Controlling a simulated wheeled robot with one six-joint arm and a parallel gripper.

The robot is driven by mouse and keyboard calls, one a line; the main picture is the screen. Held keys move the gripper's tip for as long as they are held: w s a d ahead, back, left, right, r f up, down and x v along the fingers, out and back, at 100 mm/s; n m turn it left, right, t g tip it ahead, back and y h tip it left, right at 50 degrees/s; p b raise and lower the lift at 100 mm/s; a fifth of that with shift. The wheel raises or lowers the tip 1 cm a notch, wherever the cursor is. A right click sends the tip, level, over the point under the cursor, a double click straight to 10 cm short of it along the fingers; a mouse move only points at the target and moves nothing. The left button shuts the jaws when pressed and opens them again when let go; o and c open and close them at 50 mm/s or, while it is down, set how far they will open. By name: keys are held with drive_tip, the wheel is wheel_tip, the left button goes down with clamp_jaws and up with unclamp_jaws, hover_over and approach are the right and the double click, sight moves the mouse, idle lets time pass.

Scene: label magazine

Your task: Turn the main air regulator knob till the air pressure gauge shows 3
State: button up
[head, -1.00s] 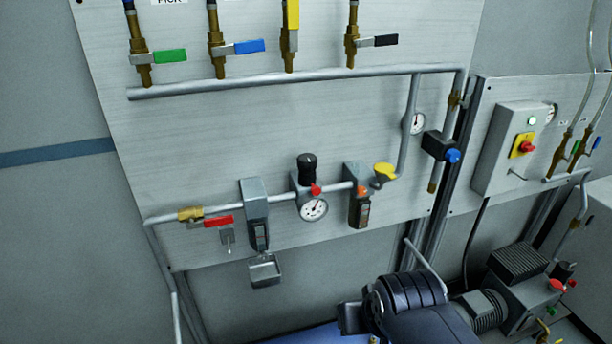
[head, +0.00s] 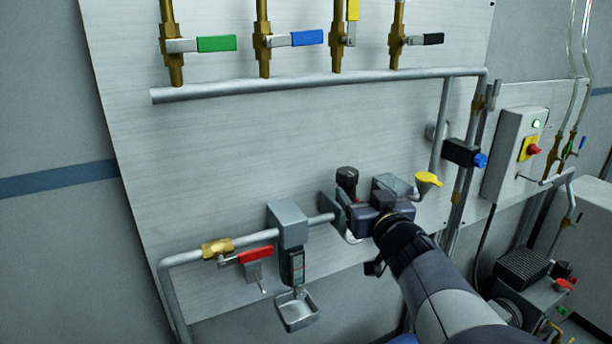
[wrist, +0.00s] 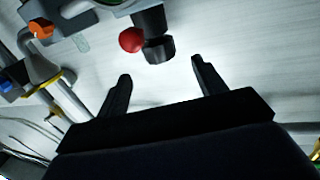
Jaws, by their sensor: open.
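The black regulator knob (head: 347,178) stands on top of the regulator on the wall panel's lower pipe. In the wrist view the knob (wrist: 159,49) lies just beyond the gap between my fingertips, with a red ball-shaped part (wrist: 131,39) beside it. My gripper (wrist: 160,69) is open and empty, its fingers pointing at the knob, apart from it. In the head view my gripper (head: 352,207) is in front of the regulator, just below the knob's top. It hides the pressure gauge there, so the reading cannot be seen.
A red-handled valve (head: 255,254) and a grey filter unit (head: 289,225) sit left on the lower pipe. A yellow cap (head: 429,179) is close on the right. Several coloured-handle valves hang above; bare panel lies between. A blue-ended black valve (head: 463,153) is further right.

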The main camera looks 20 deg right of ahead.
sight(345, 168)
drive_tip(key=w, duration=1)
drive_tip(key=shift+w+d+b, duration=0.2)
drive_tip(key=shift+w+b, duration=0.1)
drive_tip(key=c, duration=1)
drive_tip(key=shift+r+n+y+p, duration=0.25)
drive_tip(key=shift+y+p, duration=0.25)
drive_tip(key=shift+p, duration=0.6)
